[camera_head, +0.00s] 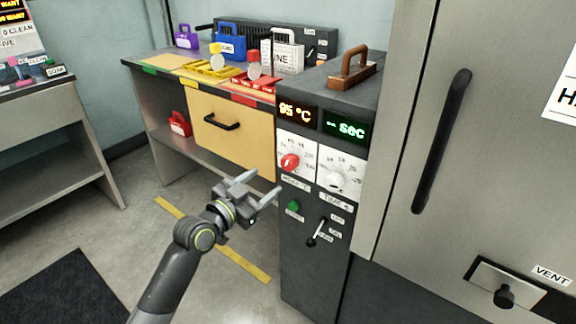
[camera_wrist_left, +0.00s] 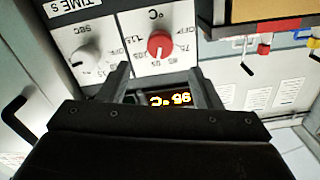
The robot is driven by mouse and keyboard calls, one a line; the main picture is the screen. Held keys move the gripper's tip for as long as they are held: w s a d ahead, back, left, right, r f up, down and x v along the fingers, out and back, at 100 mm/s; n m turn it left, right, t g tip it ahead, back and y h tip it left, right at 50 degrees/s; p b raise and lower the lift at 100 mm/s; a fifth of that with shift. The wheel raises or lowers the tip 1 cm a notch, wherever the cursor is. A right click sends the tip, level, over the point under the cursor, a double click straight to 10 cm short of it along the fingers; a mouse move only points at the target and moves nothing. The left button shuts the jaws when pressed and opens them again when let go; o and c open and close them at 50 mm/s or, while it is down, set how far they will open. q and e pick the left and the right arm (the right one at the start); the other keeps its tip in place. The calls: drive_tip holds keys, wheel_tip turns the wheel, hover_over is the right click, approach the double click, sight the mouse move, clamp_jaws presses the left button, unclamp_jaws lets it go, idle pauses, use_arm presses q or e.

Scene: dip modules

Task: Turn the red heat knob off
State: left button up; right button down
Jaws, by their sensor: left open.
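The red heat knob (camera_head: 290,162) is on a white dial plate on the front of a dark grey control cabinet (camera_head: 312,250), below a display reading 95 °C. It also shows in the left wrist view (camera_wrist_left: 159,44), where the picture is upside down. My left gripper (camera_head: 262,190) is open and empty, in front of the cabinet, to the left of and a little below the knob. In the left wrist view its two fingers (camera_wrist_left: 160,84) reach toward the dial plate, with the knob beyond the gap between them, apart from them. My right gripper is in neither view.
A white time knob (camera_head: 335,180) sits right of the red one. Below are a green button (camera_head: 293,206) and a black lever (camera_head: 316,233). A steel door with a long black handle (camera_head: 441,140) stands at right. A bench with a yellow drawer (camera_head: 240,140) is at left.

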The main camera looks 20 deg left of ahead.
sight(286, 165)
use_arm(q)
drive_tip(key=x, duration=0.9)
drive_tip(key=shift+w+f+b, duration=0.1)
drive_tip(key=shift+b, duration=0.25)
drive_tip(key=shift+w+d, duration=0.25)
drive_tip(key=shift+w, duration=0.4)
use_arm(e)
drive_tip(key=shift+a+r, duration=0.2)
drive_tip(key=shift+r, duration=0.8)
use_arm(q)
drive_tip(key=c, duration=1)
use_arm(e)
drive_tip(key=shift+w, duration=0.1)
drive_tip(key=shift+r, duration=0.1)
